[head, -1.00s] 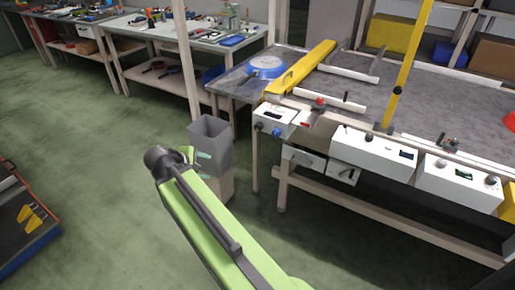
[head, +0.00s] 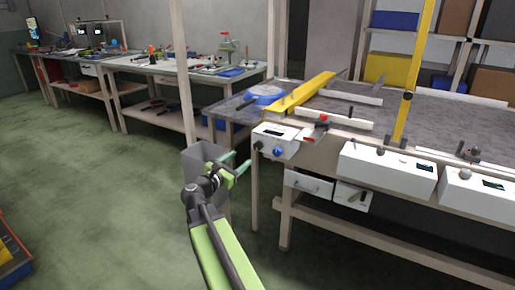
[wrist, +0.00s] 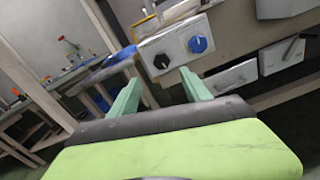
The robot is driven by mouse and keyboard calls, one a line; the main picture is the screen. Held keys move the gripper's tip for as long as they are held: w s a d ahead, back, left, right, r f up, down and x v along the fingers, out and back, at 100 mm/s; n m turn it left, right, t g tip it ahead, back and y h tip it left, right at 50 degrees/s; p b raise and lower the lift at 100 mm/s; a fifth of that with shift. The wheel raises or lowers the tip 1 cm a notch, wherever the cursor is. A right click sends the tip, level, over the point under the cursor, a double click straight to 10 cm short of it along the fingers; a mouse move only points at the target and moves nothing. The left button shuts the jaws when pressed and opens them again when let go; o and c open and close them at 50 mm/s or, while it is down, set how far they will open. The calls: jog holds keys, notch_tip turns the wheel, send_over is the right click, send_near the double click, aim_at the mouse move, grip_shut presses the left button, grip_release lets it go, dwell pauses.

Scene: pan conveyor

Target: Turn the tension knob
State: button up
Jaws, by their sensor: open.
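A white control box (head: 275,134) is fixed at the left front corner of the conveyor table. Its front carries a black knob (head: 257,147) and a blue knob (head: 277,152). In the wrist view the black knob (wrist: 161,61) is left of the blue knob (wrist: 197,44); I cannot read which is marked tension. My gripper (head: 236,162) is open and empty, left of the box and apart from it. In the wrist view my gripper's green fingers (wrist: 158,76) stand apart, with the knobs beyond them.
A grey bin (head: 196,165) stands on the floor behind my gripper. More white boxes (head: 387,172) with knobs line the table front to the right. A white drawer (head: 308,183) hangs below the control box.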

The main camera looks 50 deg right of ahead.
aim_at(256, 147)
jog(key=x, duration=1.2)
jog(key=shift+c, duration=0.5)
